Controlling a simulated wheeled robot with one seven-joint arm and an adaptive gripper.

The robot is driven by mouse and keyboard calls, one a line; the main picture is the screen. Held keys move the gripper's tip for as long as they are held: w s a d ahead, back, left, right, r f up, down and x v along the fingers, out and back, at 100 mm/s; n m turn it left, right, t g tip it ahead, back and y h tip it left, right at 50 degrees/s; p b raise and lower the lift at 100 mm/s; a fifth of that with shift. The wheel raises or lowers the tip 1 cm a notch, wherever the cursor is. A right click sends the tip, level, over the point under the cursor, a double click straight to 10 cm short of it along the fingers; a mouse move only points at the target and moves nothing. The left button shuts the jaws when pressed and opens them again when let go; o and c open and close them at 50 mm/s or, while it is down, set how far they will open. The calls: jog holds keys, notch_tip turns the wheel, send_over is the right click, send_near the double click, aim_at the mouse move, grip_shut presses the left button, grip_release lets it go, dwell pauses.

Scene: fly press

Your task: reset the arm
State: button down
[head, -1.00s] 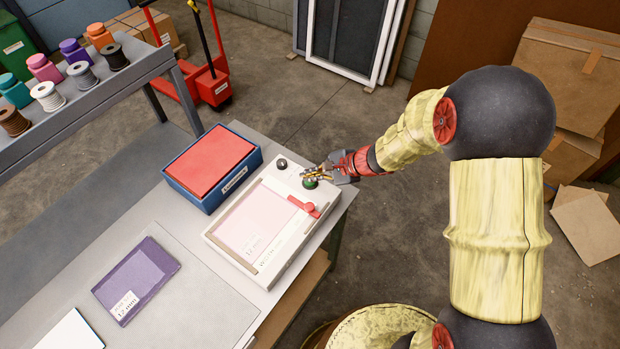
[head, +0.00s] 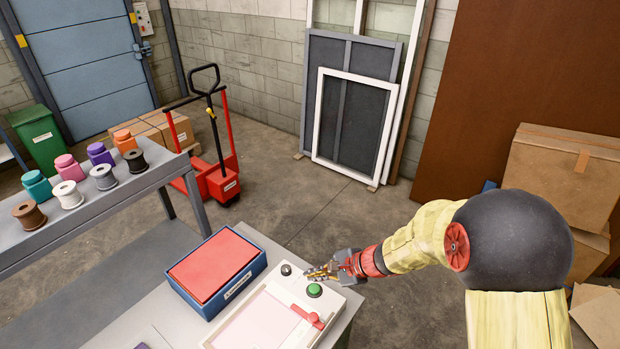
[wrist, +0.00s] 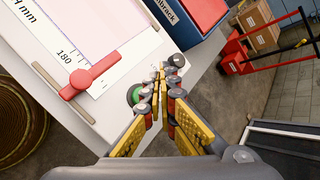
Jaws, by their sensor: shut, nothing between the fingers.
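My gripper (head: 310,273) is shut and empty. In the head view its tips show just behind the green button (head: 314,290) on the white press unit (head: 335,308), between that button and the black knob (head: 286,269). In the wrist view the gripper's fingertips (wrist: 160,78) meet above the unit's edge and partly cover the green button (wrist: 134,95). Contact with the unit cannot be told. The red lever (head: 306,316) lies across the side of the pale pink plate (head: 262,322).
A blue box (head: 208,304) with a red top stands beside the unit. A shelf (head: 110,206) with spools and jars is at left. A red pallet truck (head: 222,182), leaning framed panels (head: 350,125) and cardboard boxes (head: 555,180) stand behind. Open floor lies between.

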jog(key=shift+n+g, duration=0.9)
jog(key=s, duration=0.1)
jog(key=s+f, duration=0.1)
jog(key=s, duration=0.3)
jog(key=shift+f, duration=0.3)
jog(key=s+d+r+n+t+h+b, duration=0.1)
jog(key=s+d+r+n+h+b, duration=0.1)
jog(key=s+d+r+n+h, duration=0.2)
jog(key=s+d+r+n+t+h+b, duration=0.2)
jog(key=s+d+r+n, duration=0.6)
jog(key=s+d+r, duration=0.4)
jog(key=s+r+h+b, duration=0.1)
jog(key=s+r+h, duration=0.1)
jog(key=s+r, duration=0.3)
jog(key=shift+d+r, duration=0.25)
jog(key=shift+r, duration=0.05)
jog(key=c, duration=2.6)
grip_release()
